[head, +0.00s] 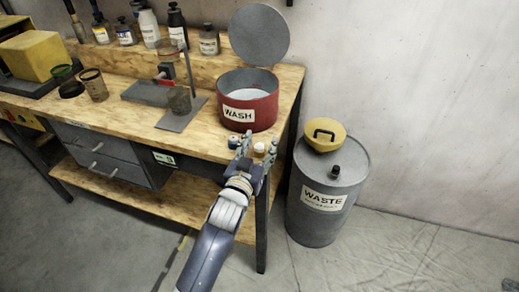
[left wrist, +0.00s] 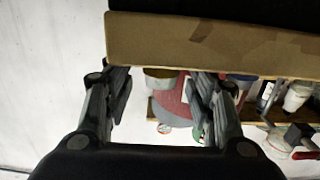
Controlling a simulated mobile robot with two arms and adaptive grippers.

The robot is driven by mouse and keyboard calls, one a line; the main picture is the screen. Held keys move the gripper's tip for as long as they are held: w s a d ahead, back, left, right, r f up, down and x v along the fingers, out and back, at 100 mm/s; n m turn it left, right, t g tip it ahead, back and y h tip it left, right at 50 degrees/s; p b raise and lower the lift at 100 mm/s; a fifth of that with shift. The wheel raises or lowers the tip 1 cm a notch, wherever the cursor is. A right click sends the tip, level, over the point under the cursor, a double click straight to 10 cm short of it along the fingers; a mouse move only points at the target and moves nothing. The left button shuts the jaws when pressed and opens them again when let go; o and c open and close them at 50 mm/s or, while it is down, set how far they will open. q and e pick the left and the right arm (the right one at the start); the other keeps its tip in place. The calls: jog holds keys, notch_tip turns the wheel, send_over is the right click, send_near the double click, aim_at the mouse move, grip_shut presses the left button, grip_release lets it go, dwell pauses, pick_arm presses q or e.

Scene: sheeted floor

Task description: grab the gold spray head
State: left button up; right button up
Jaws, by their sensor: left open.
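My left gripper (head: 255,150) is at the front right edge of the workbench, just in front of the red WASH pot, with its fingers spread apart. A small pale, gold-toned capped item (head: 259,150) shows between the fingers; it may be the gold spray head, but it is too small to be sure. A small blue-and-white item (head: 234,142) sits beside the left finger. I cannot see any contact.
The WASH pot (head: 248,105) stands with its grey lid (head: 259,35) raised. A grey WASTE drum (head: 325,190) with a yellow funnel (head: 324,136) stands right of the bench. Bottles (head: 149,27) line the back shelf. The wooden bench edge (left wrist: 215,42) crosses the wrist view.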

pick_arm(q)
jog(key=c, duration=1.2)
grip_shut()
